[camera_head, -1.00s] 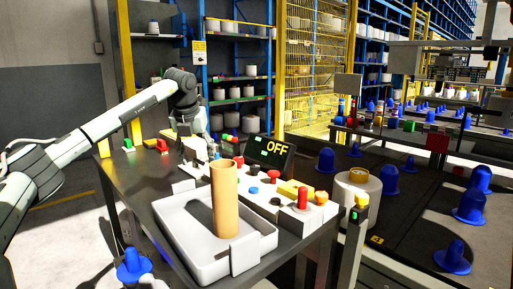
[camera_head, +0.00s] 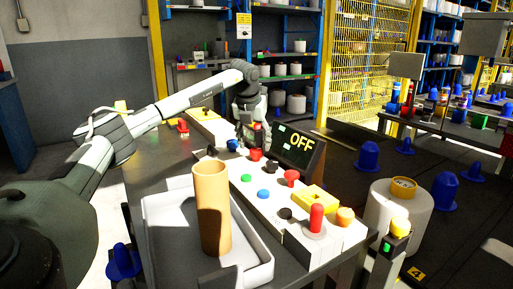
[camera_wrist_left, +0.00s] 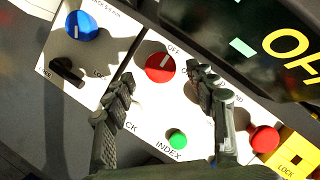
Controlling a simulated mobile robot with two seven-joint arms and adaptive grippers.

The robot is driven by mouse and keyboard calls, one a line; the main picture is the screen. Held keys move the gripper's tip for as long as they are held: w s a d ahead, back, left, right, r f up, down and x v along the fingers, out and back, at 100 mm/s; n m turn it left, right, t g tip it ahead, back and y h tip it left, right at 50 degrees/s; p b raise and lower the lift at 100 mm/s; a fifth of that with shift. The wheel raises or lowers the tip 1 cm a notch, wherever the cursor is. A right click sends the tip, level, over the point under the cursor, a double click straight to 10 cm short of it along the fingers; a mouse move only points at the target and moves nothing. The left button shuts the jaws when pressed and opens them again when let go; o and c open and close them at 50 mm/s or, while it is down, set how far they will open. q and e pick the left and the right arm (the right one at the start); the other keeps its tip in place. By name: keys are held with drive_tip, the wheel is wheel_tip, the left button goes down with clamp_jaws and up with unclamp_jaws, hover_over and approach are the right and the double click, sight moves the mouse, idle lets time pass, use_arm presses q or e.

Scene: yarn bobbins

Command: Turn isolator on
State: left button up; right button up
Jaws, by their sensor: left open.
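A white control panel (camera_head: 299,233) on the dark table carries several knobs and buttons. A round red knob (camera_head: 256,155) with a white pointer line sits near its far end; in the left wrist view the red knob (camera_wrist_left: 160,68) has OFF printed beside it. A blue knob (camera_wrist_left: 82,26) is to its left, with LOCK printed nearby. Which knob is the isolator cannot be read. A black display (camera_head: 299,148) shows OFF in yellow. My left gripper (camera_wrist_left: 164,82) is open, its fingers on either side of the red knob, contact unclear. My right gripper is not in view.
A grey tray (camera_head: 167,240) holding an upright brown cardboard tube (camera_head: 213,208) stands in front of the panel. A red mushroom button (camera_head: 317,217) and a yellow block (camera_head: 316,198) are at the near end. A white bobbin (camera_head: 398,215) stands to the right.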

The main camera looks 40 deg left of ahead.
use_arm(q)
drive_tip(key=shift+x, duration=1.3)
drive_tip(key=shift+w, duration=0.1)
drive_tip(key=c, duration=1.2)
